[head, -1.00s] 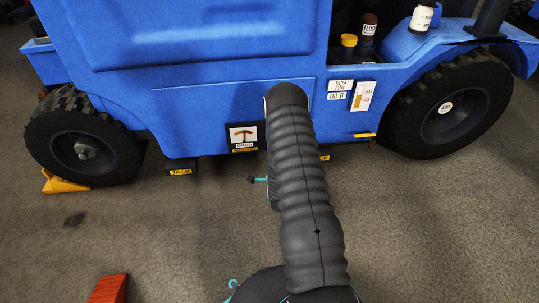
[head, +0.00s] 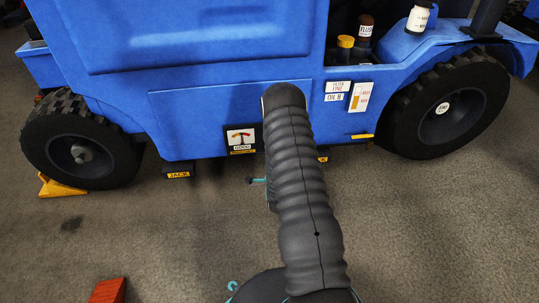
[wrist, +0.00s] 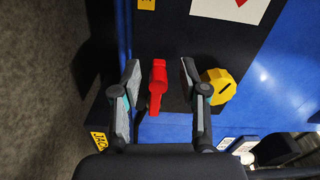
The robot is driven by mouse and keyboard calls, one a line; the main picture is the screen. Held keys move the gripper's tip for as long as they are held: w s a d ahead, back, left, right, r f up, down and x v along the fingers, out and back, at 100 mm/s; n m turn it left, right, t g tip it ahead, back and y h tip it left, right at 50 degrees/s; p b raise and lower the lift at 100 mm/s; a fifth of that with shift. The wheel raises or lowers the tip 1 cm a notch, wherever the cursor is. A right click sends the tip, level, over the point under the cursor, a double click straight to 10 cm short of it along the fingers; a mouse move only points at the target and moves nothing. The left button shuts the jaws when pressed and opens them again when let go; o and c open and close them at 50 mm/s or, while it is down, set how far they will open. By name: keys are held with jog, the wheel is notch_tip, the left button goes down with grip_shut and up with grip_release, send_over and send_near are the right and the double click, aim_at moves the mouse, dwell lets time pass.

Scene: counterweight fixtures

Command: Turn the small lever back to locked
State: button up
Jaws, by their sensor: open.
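In the wrist view, a small red lever (wrist: 157,86) stands between the two fingers of my gripper (wrist: 160,84). The fingers are open, with a gap on each side of the lever; the gap to the left finger looks narrower. I cannot tell from these frames which lever position is locked.
The blue vehicle (head: 210,100) fills the back, with black wheels (head: 80,148) at its sides. A yellow chock (head: 60,188) and a red block (head: 107,291) lie on the grey floor, which is otherwise mostly open.

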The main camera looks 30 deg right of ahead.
jog(key=v, duration=1.2)
dwell(0.4)
